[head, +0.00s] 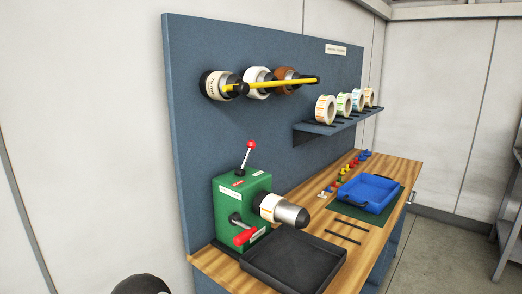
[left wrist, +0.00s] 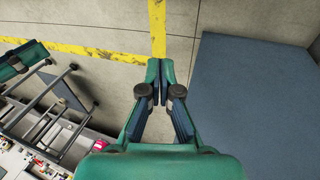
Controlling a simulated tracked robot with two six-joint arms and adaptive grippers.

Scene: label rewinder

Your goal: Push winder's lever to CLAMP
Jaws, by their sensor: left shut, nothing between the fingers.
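The winder is a green box (head: 229,205) on the left end of the wooden bench. Its lever (head: 246,155) rises from the top, a thin metal rod with a red knob, leaning a little to the right. The small labels on the box are too small to read. A crank with a red handle (head: 245,237) sits on the front, and a label roll (head: 268,207) is on the grey-tipped spindle. My left gripper (left wrist: 160,67) is shut and empty in the left wrist view, above the floor, with no winder part near its fingers. My right gripper is not in view.
A black tray (head: 293,262) lies in front of the winder. A blue tray (head: 368,193) stands farther right. Several label rolls stand on a shelf (head: 340,123). The space above the lever looks clear.

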